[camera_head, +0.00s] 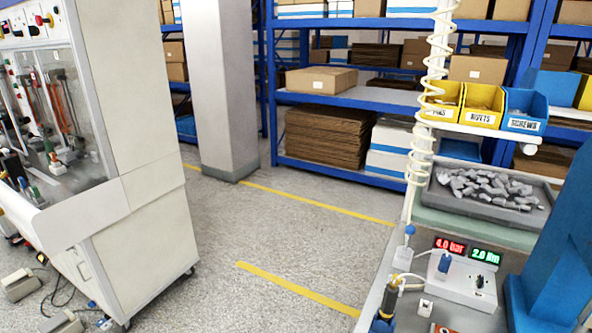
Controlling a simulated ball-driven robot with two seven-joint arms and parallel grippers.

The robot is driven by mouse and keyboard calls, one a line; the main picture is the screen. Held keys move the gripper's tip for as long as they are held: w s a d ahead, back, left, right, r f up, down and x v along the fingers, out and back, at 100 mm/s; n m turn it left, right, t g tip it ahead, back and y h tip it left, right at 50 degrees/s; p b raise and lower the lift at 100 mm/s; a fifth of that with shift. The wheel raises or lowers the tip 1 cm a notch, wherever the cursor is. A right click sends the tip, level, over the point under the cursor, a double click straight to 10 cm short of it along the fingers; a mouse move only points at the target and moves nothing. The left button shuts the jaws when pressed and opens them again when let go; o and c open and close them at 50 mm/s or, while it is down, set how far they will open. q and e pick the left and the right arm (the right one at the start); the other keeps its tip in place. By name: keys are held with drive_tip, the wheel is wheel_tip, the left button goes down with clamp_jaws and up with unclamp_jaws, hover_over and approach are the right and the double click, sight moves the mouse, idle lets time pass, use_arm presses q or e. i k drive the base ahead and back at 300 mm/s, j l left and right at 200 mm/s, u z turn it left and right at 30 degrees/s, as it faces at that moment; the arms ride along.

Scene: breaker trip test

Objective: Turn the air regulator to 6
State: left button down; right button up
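A white control box (462,282) stands at the lower right on a grey work surface. Its red display (449,246) reads 4.0 bar, and its green display (485,256) reads 2.0 Nm. A blue knob (444,262) sits on the box below the red display, and a small dark knob (480,281) is below the green one. I see no label naming the air regulator; the blue knob is by the bar reading. Neither of my grippers is in view.
A coiled hose (424,130) hangs beside the box. A black-and-blue tool (385,308) stands in front, left of it. A grey tray of metal parts (486,190) lies behind. A large blue form (555,265) blocks the right. Open floor (240,225) lies left of the bench.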

sight(479, 284)
drive_tip(key=j+z, duration=0.1)
drive_tip(key=z, duration=1.35)
drive_tip(key=l, duration=0.05)
